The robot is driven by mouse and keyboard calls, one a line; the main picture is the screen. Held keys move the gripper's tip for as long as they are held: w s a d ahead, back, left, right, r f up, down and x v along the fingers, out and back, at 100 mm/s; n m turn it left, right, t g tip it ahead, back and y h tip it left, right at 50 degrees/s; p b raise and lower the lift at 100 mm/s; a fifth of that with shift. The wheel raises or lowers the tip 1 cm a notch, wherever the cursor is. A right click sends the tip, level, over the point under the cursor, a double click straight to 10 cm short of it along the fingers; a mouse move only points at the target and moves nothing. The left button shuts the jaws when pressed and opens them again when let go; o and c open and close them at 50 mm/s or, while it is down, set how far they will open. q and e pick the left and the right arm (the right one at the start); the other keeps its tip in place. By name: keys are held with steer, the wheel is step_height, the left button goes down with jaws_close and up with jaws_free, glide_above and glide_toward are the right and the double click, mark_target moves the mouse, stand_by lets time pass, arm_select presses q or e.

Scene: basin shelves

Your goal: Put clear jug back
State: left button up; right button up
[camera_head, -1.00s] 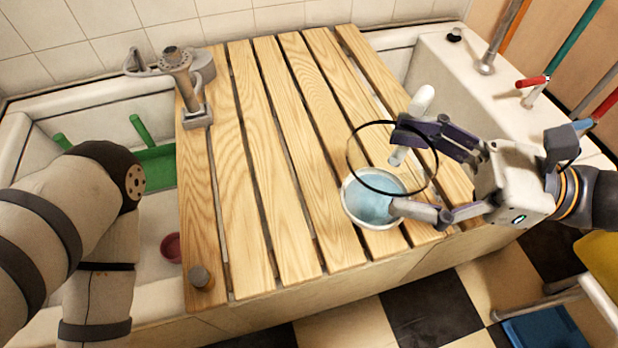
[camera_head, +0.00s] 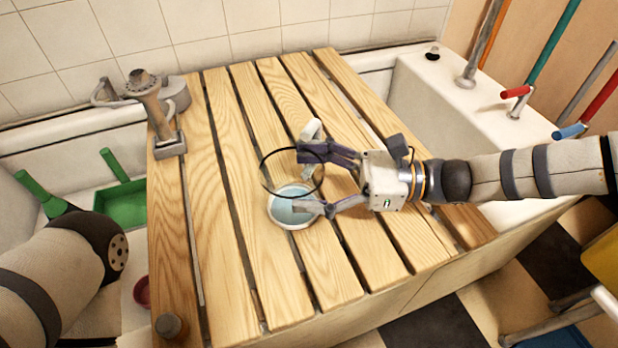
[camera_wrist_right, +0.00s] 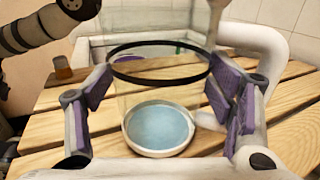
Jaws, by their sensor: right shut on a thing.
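The clear jug (camera_head: 285,211) has see-through walls, a black ring, a white handle and a white-rimmed bluish base. It is upright over the middle of the wooden slats (camera_head: 231,262); I cannot tell whether its base touches them. My right gripper (camera_head: 302,180) reaches in from the right and is shut on the jug, one finger on each side. In the right wrist view the jug (camera_wrist_right: 160,133) stands between the purple finger pads. My left arm shows at the lower left; its gripper is out of view.
A metal tap-like fixture (camera_head: 158,112) stands at the back left of the slats, and a small brown knob (camera_head: 170,326) at the front left. A green tray (camera_head: 122,208) and a reddish bowl (camera_head: 142,292) lie in the left basin. The left slats are largely clear.

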steer(key=shift+f, duration=0.1)
steer(key=shift+f, duration=0.2)
steer(key=o, duration=1.7)
steer(key=shift+r, duration=0.15)
steer(key=shift+d+r, duration=0.1)
steer(key=shift+d, duration=0.2)
steer(key=d, duration=0.7)
steer(key=s+d, duration=0.1)
steer(key=d, duration=0.3)
steer(key=shift+d, duration=0.25)
